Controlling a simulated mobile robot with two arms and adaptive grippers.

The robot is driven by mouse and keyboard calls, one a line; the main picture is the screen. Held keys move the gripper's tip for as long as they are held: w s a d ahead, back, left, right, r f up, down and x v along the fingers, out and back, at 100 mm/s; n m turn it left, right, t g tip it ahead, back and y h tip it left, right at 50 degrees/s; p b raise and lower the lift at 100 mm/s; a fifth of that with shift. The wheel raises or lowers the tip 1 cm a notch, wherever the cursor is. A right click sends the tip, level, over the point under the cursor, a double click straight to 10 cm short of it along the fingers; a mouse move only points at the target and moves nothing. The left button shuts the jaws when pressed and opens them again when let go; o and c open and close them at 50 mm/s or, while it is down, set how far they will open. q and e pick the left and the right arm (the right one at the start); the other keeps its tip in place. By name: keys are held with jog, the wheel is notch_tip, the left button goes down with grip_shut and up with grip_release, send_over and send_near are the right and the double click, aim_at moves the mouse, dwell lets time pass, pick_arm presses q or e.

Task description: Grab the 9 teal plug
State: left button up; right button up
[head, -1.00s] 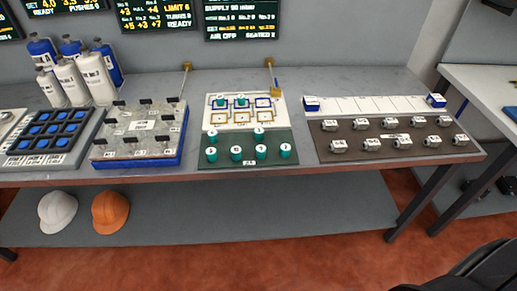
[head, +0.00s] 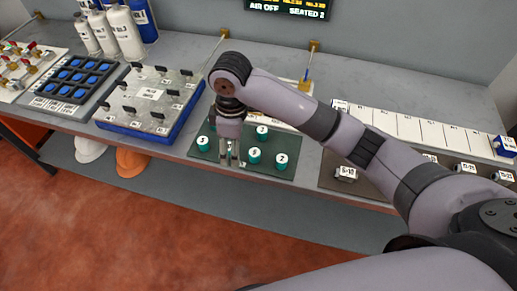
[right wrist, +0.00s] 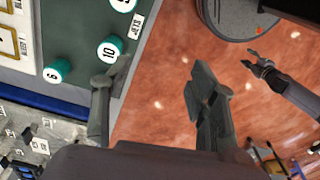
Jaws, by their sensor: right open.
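Teal plugs with white numbered tops stand upright on the dark green mat (head: 204,157). In the head view, one plug (head: 203,143) is left of my right gripper (head: 229,158), and others (head: 254,156) are to its right. My right gripper points down at the mat, open and empty. In the right wrist view its fingers (right wrist: 155,85) are spread, one beside the plug marked 10 (right wrist: 109,49). Another plug (right wrist: 57,71) carries a sideways digit that could be 9 or 6. My arm hides part of the mat and frame. My left gripper (right wrist: 258,65) shows small over the floor.
A blue-edged grey block with black switches (head: 152,95) stands left of the mat. A brown board with metal fittings (head: 343,177) lies to the right, partly behind my arm. White and blue bottles (head: 124,30) stand at the back left. The table's front edge is close to the mat.

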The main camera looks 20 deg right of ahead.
jog(key=w+d+r+h, duration=0.2)
jog(key=w+d+r, duration=0.2)
jog(key=r, duration=0.3)
send_near(254, 152)
jog(key=shift+g, duration=0.3)
jog(key=f, duration=0.4)
jog(key=shift+w+d+p, duration=0.1)
jog(key=shift+d+p, duration=0.15)
jog(key=shift+p, duration=0.15)
jog(key=f+p, duration=0.1)
jog(key=f, duration=0.3)
jog(key=shift+d+f+p, duration=0.2)
jog(key=shift+f+p, duration=0.15)
jog(key=shift+p, duration=0.05)
jog(key=shift+f, duration=0.4)
pick_arm(q)
jog(key=shift+a+r, duration=0.2)
jog(key=shift+r, duration=1.05)
pick_arm(e)
grip_shut()
jog(key=shift+r, duration=0.1)
